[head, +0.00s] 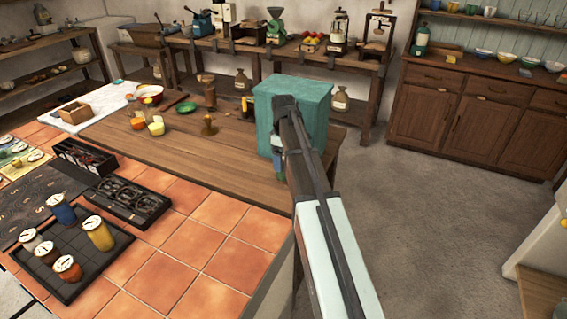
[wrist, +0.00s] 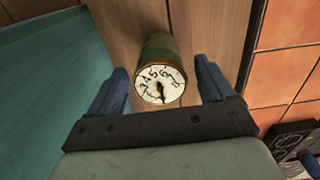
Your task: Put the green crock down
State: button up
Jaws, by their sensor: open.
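The green crock (wrist: 158,47) shows in the wrist view, with a pale round dial on its near end marked with numbers and a dark pointer. Wooden planks show behind it; I cannot tell whether its base touches them. My gripper (wrist: 161,72) is open, with one blue finger on each side of the crock and visible gaps between. In the head view my gripper (head: 279,165) is at the right end of the wooden table (head: 200,165), in front of a teal box. My arm and gripper mostly hide the crock there.
The teal box (head: 300,100) stands close beside my gripper; its side also fills the left of the wrist view (wrist: 45,100). Orange tiles (head: 190,245) hold a black tray (head: 110,255) with several jars. A brass piece (head: 209,125) stands on the table. Bare wood lies left of my gripper.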

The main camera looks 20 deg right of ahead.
notch_tip(320, 180, up, 10)
jog(key=shift+f, duration=0.15)
dwell(0.3)
dwell(0.4)
